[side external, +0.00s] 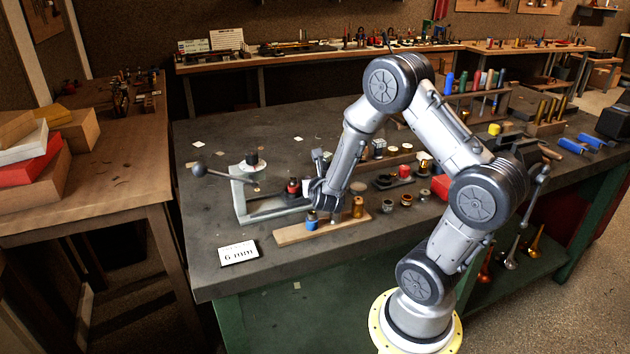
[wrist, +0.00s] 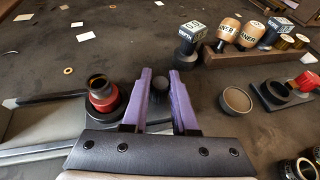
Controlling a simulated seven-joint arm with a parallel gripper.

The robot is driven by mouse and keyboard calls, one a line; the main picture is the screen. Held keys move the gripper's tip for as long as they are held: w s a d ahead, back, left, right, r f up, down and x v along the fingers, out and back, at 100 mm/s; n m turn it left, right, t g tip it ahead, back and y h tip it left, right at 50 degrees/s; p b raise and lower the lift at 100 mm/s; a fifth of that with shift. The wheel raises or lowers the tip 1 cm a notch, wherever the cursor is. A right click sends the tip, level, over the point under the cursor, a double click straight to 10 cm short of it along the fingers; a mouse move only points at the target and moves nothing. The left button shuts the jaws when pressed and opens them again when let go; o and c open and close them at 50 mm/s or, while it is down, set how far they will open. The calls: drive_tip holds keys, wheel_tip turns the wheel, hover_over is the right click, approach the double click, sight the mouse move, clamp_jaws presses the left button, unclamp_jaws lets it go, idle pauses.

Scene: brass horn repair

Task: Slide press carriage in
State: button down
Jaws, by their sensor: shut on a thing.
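The press (side external: 238,196) stands at the left of the dark bench, with a ball-ended lever (side external: 198,169) and a round head over its pale metal base. The carriage carries a red and black ring-shaped piece (side external: 292,187), which also shows in the wrist view (wrist: 103,94) left of my fingers. My gripper (side external: 313,205) is low at the right end of the press base. In the wrist view its purple fingers (wrist: 160,76) are on either side of a dark knob (wrist: 158,86) and shut on it. The knob's lower part is hidden by my gripper.
A wooden strip (side external: 290,236) with blue and brass pieces lies just in front of my gripper. A "6 mm" card (side external: 238,253) lies near the front edge. Stamps, cups and a dark holder with a red piece (side external: 404,171) stand to the right. Behind the press is mostly clear.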

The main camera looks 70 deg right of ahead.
drive_tip(key=w+a, duration=0.7)
drive_tip(key=shift+w+a, duration=0.2)
drive_tip(key=shift+w, duration=0.05)
drive_tip(key=c, duration=0.7)
unclamp_jaws()
drive_tip(key=v, duration=1.4)
drive_tip(key=shift+d+r, duration=0.1)
